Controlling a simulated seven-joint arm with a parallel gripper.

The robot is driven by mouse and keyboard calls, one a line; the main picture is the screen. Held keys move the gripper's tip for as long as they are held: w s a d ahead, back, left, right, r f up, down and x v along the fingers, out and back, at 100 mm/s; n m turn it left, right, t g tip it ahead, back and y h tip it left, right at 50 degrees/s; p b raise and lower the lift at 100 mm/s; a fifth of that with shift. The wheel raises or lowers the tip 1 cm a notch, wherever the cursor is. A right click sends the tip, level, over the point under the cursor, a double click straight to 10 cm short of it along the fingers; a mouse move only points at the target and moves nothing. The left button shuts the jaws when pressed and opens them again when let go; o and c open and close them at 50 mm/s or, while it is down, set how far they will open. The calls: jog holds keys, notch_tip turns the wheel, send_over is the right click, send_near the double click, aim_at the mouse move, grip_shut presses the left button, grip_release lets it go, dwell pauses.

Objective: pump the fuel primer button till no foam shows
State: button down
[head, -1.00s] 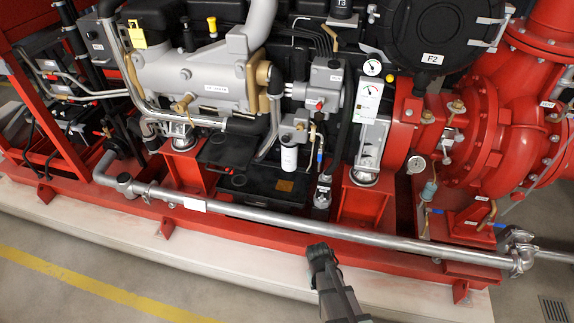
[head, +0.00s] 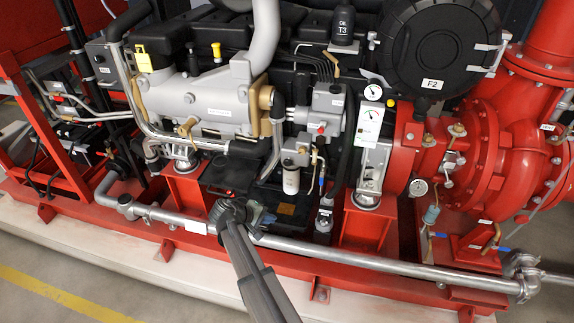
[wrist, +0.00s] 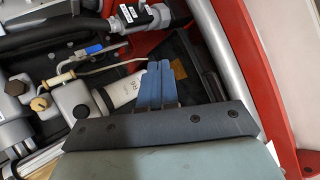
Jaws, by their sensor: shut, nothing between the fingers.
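My gripper (wrist: 159,66) shows two blue fingers closed together with nothing between them. In the head view, my gripper (head: 262,214) is low in front of the engine, just below the white filter cylinder (head: 291,181). That head carries a small dark knob (wrist: 81,111), possibly the primer button; I cannot tell for sure. A pale tube piece (wrist: 58,80) sits beside the head. Foam is too small to make out.
A silver pipe (head: 380,262) runs along the red base frame (head: 160,232) in front. A black box (wrist: 185,75) lies beyond the fingers. A blue-handled valve (wrist: 92,50) and a thin bent metal line are near the filter. Open floor (head: 60,285) is in front.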

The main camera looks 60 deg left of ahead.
aim_at(289, 165)
jog(key=w+a+r+n+t, duration=0.4)
jog(key=w+r+t, duration=0.1)
jog(key=r, duration=0.3)
jog(key=shift+r+t, duration=0.2)
jog(key=shift+t, duration=0.2)
jog(key=shift+a, duration=0.2)
jog(key=w+a, duration=0.6)
jog(key=shift+w+a, duration=1)
dwell(3.7)
jog(key=shift+d, duration=0.1)
jog(key=shift+s+d, duration=0.85)
jog(key=shift+s, duration=0.05)
dwell(0.3)
